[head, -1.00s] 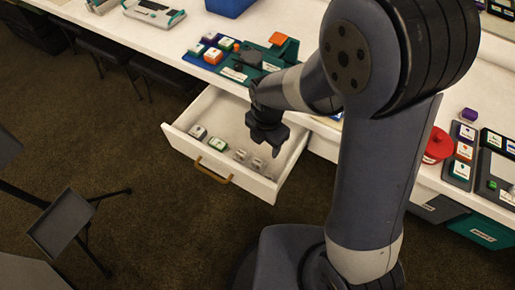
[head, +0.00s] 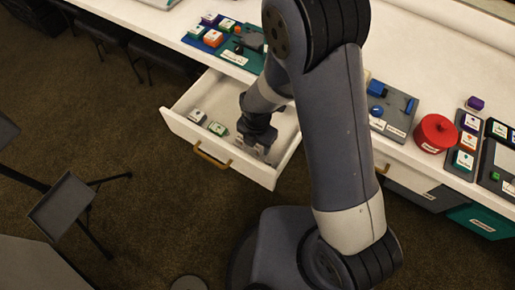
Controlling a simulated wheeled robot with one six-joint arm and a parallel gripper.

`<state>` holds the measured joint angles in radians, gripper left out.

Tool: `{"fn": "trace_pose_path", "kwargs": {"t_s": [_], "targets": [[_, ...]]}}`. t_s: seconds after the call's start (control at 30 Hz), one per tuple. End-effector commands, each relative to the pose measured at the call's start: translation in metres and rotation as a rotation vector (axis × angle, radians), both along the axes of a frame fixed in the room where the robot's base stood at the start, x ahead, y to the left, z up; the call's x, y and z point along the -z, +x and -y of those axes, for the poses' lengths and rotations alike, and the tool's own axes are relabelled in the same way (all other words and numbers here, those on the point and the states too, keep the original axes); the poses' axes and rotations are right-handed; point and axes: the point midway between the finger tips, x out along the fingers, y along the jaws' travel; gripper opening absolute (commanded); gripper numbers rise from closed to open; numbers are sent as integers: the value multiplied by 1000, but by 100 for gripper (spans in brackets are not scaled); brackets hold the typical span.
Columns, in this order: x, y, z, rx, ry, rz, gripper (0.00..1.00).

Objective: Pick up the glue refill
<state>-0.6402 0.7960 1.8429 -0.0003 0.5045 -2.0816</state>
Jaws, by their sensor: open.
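My gripper (head: 257,145) points down into the open drawer (head: 225,165), at its right front part. Its jaws are open, over or around small pale items that it partly hides; I cannot tell whether it touches them. Left of it in the drawer lie a grey-and-white block (head: 197,117) and a green-and-white block (head: 217,129). The labels are too small to read, so I cannot tell which item is the glue refill.
The drawer front has a wooden handle (head: 212,159). On the white counter above stand a tray with coloured blocks (head: 212,38), a grey tray with blue parts (head: 390,112) and a red lidded pot (head: 435,133). My arm hides part of the counter.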

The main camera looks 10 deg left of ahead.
Motion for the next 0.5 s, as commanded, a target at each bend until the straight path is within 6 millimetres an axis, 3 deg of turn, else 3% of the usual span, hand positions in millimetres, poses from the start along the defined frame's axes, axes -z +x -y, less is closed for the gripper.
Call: {"fn": "trace_pose_path", "kwargs": {"t_s": [0.13, 0.4, 0.5], "targets": [[13, 1, 0, 2, 0, 1, 55], [15, 1, 0, 2, 1, 3, 55], [15, 1, 0, 2, 1, 3, 47]]}}
